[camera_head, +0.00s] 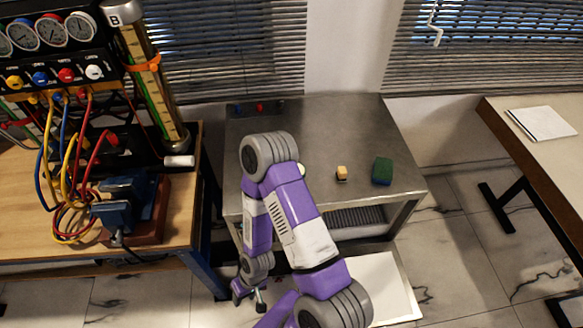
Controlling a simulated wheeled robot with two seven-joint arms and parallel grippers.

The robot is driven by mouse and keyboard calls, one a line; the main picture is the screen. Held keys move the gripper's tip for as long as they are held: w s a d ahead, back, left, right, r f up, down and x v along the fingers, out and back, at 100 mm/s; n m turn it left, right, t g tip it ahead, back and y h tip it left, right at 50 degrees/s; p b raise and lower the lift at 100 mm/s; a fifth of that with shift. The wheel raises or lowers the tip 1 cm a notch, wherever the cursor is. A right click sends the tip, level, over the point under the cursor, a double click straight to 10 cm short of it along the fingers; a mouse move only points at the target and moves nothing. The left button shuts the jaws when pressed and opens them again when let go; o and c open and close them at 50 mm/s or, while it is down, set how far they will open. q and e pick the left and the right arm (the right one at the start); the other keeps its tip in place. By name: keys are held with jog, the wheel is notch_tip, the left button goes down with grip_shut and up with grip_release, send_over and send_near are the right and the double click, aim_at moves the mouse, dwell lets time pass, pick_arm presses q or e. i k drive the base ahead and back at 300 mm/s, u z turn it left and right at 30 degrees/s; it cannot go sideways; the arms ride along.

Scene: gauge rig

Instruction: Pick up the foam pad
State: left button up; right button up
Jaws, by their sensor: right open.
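A green block (382,171), which looks like the foam pad, lies on the right part of the grey metal table (335,125). A smaller yellow-orange block (341,173) with a dark base sits just left of it, apart from it. My right arm reaches up from the bottom and bends over the table's left front. My right gripper (250,293) hangs low in front of the table's front left side, well away from both blocks. It is open, small in view and partly hidden by my arm. My left gripper is not in view.
A wooden bench (180,215) with gauges, hoses and a blue vise (125,210) stands left. Another table (545,155) with white paper (541,123) stands right. The metal table's back middle is clear.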

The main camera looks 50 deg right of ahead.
aim_at(341, 175)
jog(key=u, duration=0.55)
jog(key=k, duration=0.7)
jog(key=z, duration=1.25)
